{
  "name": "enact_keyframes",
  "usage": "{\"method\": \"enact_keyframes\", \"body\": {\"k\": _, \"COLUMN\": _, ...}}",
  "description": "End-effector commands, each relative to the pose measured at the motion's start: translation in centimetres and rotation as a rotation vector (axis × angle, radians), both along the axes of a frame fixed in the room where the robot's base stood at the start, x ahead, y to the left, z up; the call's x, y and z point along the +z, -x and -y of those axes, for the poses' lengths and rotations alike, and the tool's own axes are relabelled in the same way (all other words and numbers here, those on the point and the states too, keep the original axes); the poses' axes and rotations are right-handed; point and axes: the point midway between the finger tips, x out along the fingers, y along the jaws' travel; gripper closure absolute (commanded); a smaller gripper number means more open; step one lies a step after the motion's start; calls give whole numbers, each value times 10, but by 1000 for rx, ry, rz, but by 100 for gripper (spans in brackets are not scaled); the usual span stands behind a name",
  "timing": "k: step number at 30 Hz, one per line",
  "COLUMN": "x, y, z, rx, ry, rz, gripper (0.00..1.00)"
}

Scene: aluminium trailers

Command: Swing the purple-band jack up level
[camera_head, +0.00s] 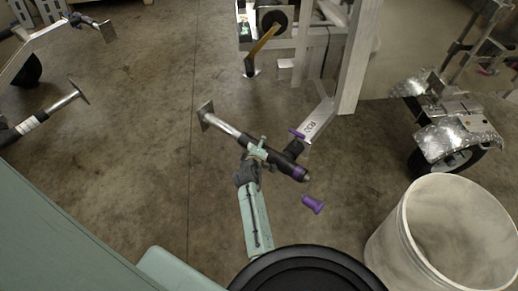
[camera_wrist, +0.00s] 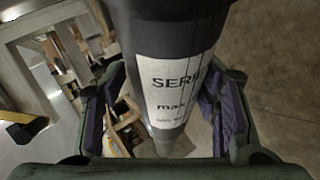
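The purple-band jack (camera_head: 231,133) is a black tube with a purple band (camera_head: 300,173) at its lower-right end. A silver leg runs up-left to a square foot plate (camera_head: 206,112). The jack lies slanted across the head view, beside the end of the trailer tongue (camera_head: 322,118). My gripper (camera_head: 257,152) has its green fingers around the black tube. In the wrist view the tube, with a white label (camera_wrist: 172,88), sits between the purple finger pads, which appear close against both sides.
A white bucket (camera_head: 410,245) stands at lower right. A trailer wheel with a metal fender (camera_head: 460,138) is at right. Another trailer's frame with a yellow-handled part (camera_head: 263,48) stands at top. Other jacks (camera_head: 50,108) show at left. The floor left of the jack is clear.

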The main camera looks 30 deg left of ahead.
Motion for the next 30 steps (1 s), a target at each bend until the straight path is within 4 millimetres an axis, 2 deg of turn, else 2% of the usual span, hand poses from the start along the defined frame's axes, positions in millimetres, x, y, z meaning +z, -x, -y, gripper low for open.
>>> {"method": "enact_keyframes", "body": {"k": 4, "x": 0, "y": 0, "z": 0, "rx": 0, "ry": 1, "rz": 0, "gripper": 34}}
{"method": "enact_keyframes", "body": {"k": 13, "x": -2, "y": 2, "z": 1, "rx": 0, "ry": 5, "rz": -3, "gripper": 34}}
{"method": "enact_keyframes", "body": {"k": 17, "x": 1, "y": 8, "z": 3, "rx": 0, "ry": 4, "rz": -4, "gripper": 34}}
{"method": "enact_keyframes", "body": {"k": 30, "x": 45, "y": 79, "z": 26, "rx": 0, "ry": 4, "rz": -4, "gripper": 34}}
